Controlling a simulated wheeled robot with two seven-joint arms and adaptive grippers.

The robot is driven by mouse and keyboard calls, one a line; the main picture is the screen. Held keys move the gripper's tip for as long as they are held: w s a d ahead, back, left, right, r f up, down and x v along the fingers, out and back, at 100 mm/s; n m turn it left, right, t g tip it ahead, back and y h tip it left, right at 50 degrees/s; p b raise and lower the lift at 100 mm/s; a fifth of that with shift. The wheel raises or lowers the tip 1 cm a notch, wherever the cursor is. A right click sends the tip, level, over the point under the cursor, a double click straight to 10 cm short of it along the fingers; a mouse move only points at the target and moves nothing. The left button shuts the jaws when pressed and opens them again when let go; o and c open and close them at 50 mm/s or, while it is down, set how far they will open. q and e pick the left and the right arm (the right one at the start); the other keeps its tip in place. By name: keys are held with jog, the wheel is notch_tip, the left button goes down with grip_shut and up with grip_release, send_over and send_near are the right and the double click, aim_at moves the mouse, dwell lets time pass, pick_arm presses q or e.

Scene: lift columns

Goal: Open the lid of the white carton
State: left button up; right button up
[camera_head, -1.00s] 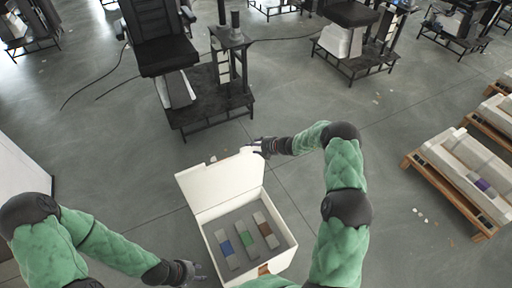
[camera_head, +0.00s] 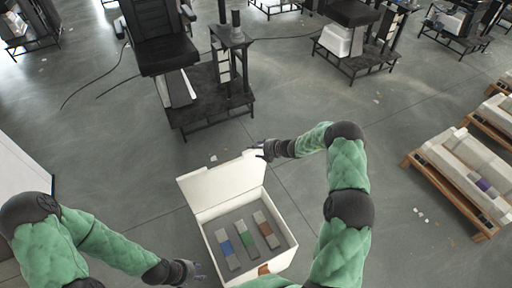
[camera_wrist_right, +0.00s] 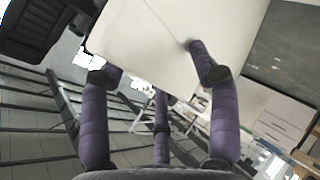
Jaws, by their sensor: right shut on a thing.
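The white carton (camera_head: 208,236) stands on the floor in front of me in the head view, open at the top. Its lid (camera_head: 222,184) is raised at the far side, tilted up from the hinge edge. My right gripper (camera_head: 258,152) is at the lid's upper right corner and is shut on it. In the right wrist view the lid (camera_wrist_right: 170,40) fills the upper middle, with the fingers of the right gripper (camera_wrist_right: 155,75) at it. My left gripper (camera_head: 198,271) is left of the carton's near left side, apart from it, with its fingers spread and empty.
Inside the carton, grey foam holds blue, green and brown-marked blocks (camera_head: 247,238). A black chair on a stand (camera_head: 165,50) is beyond it. A pallet with white foam packaging (camera_head: 455,165) is at the right. Floor around the carton is mostly clear.

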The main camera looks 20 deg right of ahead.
jog(key=v, duration=1.1)
jog(key=shift+w+r, duration=0.15)
jog(key=shift+r, duration=0.15)
jog(key=shift+d, duration=0.1)
jog(key=s+a+f+m+g+h+b, duration=0.1)
jog(key=s+a+f+m+g+b, duration=0.3)
jog(key=s+a+f+m+b, duration=0.3)
jog(key=s+a+f+m+g+h+b, duration=0.1)
jog(key=s+a+f+m+g+b, duration=0.3)
jog(key=s+a+f+m, duration=1.2)
jog(key=s+a+f+b, duration=0.2)
jog(key=s+f+b, duration=0.2)
jog(key=s, duration=0.5)
notch_tip(320, 180, down, 2)
jog(key=shift+a+f+g+b, duration=0.2)
jog(key=shift+a+g+b, duration=0.1)
jog(key=shift+a+g, duration=0.1)
dwell(0.5)
